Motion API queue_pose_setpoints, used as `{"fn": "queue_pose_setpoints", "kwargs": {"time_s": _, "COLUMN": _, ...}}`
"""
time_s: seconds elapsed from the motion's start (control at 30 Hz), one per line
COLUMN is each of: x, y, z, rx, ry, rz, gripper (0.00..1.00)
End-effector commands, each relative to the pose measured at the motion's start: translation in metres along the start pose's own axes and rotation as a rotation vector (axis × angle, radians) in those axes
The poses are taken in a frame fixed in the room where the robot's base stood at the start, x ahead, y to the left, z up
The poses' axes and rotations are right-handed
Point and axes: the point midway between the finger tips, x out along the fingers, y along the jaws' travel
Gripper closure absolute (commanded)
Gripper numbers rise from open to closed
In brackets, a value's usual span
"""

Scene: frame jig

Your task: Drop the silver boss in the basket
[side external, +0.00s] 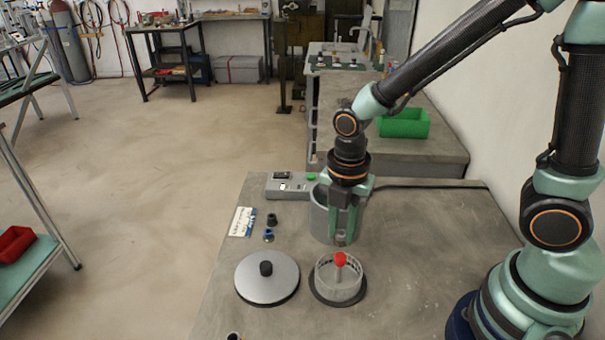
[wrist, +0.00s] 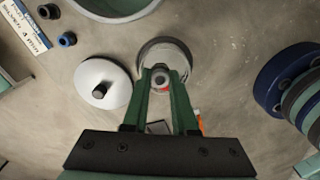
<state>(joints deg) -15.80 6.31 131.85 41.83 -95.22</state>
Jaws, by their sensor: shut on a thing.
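My gripper (side external: 341,232) points down in the side external view, its green fingers shut on the small silver boss (side external: 340,241). The boss is held above the basket, just over its red knob. It also shows between the fingertips in the wrist view (wrist: 159,75), where it has a dark centre. The basket (side external: 324,286) is a round, light grey container with a slotted wall, standing on a dark disc. In the wrist view the basket (wrist: 181,50) lies beneath the fingertips, and the boss and fingers hide part of it.
A grey pot (side external: 319,222) stands behind the basket, partly hidden by my gripper. A round silver lid (side external: 266,282) with a black knob lies left of the basket. Two small collars, black (side external: 271,220) and blue (side external: 268,236), sit near a label card (side external: 242,222).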

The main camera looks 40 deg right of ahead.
Motion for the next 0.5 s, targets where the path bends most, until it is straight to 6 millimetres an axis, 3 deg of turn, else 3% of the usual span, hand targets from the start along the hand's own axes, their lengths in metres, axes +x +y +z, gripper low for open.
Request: {"fn": "queue_pose_setpoints", "kwargs": {"time_s": 0.5, "x": 0.04, "y": 0.0, "z": 0.0, "rx": 0.0, "ry": 0.0, "rz": -0.002, "gripper": 1.0}}
